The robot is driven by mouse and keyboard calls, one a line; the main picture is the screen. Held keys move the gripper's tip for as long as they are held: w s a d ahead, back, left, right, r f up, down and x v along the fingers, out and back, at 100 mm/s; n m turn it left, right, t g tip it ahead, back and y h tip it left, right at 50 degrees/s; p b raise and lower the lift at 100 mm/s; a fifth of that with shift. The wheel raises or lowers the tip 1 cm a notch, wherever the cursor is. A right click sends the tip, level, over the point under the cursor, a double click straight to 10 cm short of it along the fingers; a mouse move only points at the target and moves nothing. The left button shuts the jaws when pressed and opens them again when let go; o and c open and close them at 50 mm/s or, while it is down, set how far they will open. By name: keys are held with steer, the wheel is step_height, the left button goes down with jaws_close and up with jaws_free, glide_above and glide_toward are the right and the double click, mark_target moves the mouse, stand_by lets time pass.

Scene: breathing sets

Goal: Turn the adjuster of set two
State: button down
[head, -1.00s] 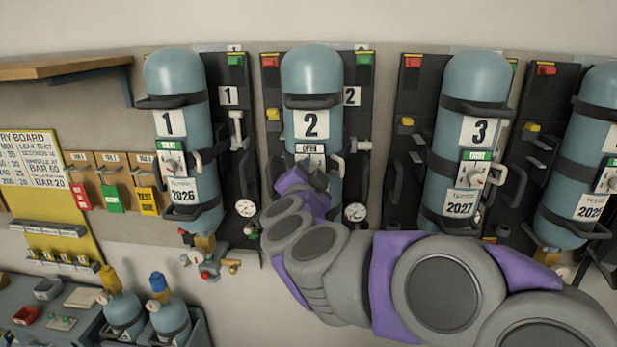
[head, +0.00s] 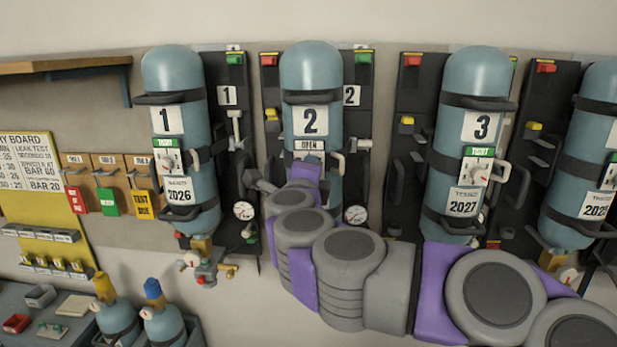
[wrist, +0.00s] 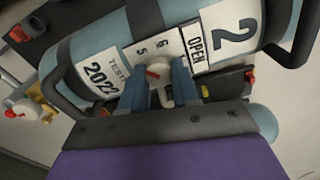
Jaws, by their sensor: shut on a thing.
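Set two's cylinder (head: 311,68) is blue-grey, upright on a dark back plate, with a "2" label and an "OPEN" plate (head: 309,146). In the wrist view its adjuster (wrist: 158,71) is a pale knob with a red part, beside a white scale plate (wrist: 148,48) showing 5 and 6. My gripper (wrist: 160,82) has blue fingers on either side of the knob and is shut on it. In the head view my arm covers the adjuster and the lower front of set two, and the fingers are hidden.
Set one (head: 172,72) stands to the left and set three (head: 475,75) to the right, both with protruding handles and straps. Gauges (head: 355,215) hang low beside the cylinders. A bench with two small cylinders (head: 164,325) is at lower left. The wall above is clear.

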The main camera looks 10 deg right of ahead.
steer(key=shift+a+f+m+b, duration=0.1)
steer(key=shift+f+m+b, duration=0.25)
steer(key=shift+m, duration=0.75)
steer(key=c, duration=0.8)
jaws_free()
steer(key=shift+r, duration=0.15)
steer(key=p+v, duration=0.1)
steer(key=v, duration=1.6)
steer(key=shift+s+r, duration=0.1)
steer(key=shift+s, duration=0.05)
